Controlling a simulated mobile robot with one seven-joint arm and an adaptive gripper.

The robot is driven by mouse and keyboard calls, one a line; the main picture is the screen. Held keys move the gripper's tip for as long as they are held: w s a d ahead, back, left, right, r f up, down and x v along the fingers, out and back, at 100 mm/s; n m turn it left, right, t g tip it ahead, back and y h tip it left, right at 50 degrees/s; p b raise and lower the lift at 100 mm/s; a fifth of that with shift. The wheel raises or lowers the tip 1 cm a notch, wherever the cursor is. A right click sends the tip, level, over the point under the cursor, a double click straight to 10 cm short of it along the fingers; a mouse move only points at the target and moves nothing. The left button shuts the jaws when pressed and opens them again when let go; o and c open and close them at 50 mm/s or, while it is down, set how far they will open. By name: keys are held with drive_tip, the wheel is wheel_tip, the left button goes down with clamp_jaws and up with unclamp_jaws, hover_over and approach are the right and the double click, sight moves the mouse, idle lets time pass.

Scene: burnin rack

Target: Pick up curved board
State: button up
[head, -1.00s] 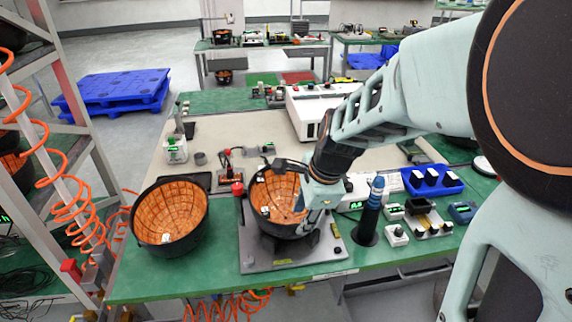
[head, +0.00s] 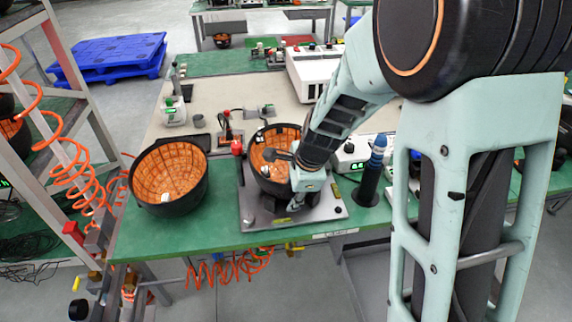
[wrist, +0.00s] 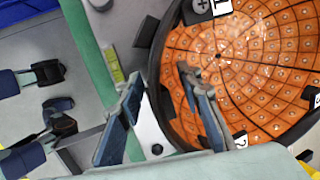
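Two curved boards show in the head view, each a black bowl with an orange tiled inside. One (head: 168,172) lies tilted on the green table at the left. The other (head: 270,150) sits in a fixture on a grey plate (head: 262,222). My gripper (head: 300,197) is at the near right rim of the board in the fixture and hides part of it. In the wrist view that board (wrist: 245,60) fills the right side. My gripper (wrist: 160,84) is open there, one finger outside the rim and one over the orange inside. Whether either finger touches is unclear.
Orange coiled hoses (head: 75,170) hang by the rack at the left. The beige mat behind has free room.

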drive_tip(key=shift+c, duration=0.7)
clamp_jaws()
